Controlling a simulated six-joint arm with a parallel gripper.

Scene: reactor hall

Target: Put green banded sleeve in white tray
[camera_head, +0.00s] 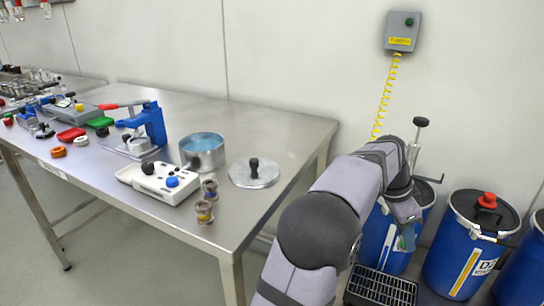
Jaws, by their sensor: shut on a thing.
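My gripper (406,222) is at the right, off the table's end and in front of the blue drums. It points down and is shut on a small, partly hidden thing (407,241) with brownish and blue-green parts. It seems to be the green banded sleeve, but its band is too small to make out. Two small brownish banded sleeves stand on the table's near right corner, one at the back (209,188) and one in front (204,211).
The steel table (245,125) holds a white device with knobs (145,180), a pot of blue liquid (202,152), a round lid (254,173) and a blue clamp stand (151,124). Blue drums (466,250) and a black crate (381,288) stand on the floor at right.

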